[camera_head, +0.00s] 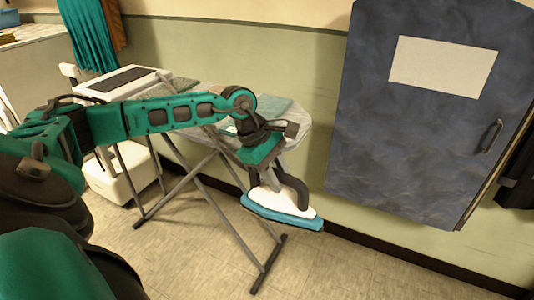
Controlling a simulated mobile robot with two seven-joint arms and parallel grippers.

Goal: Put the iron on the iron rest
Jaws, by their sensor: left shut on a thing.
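The iron (282,204), white with a teal soleplate and a dark handle, hangs in the air in front of the ironing board's right end, well above the floor. My left gripper (270,178) is shut on its handle; the fingers are partly hidden by the wrist and handle. A flat, white-rimmed tray with a dark pad (122,80), which looks like the iron rest, is at the far left end of the ironing board. The tray looks empty, and the iron is well to its right. My right gripper is not in view.
The ironing board (298,122) stands on crossed metal legs, with folded cloths (272,106) on top, partly behind my arm. A blue-grey wall cabinet (410,150) is at right. A white box (122,180) stands under the board. Floor at front right is clear.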

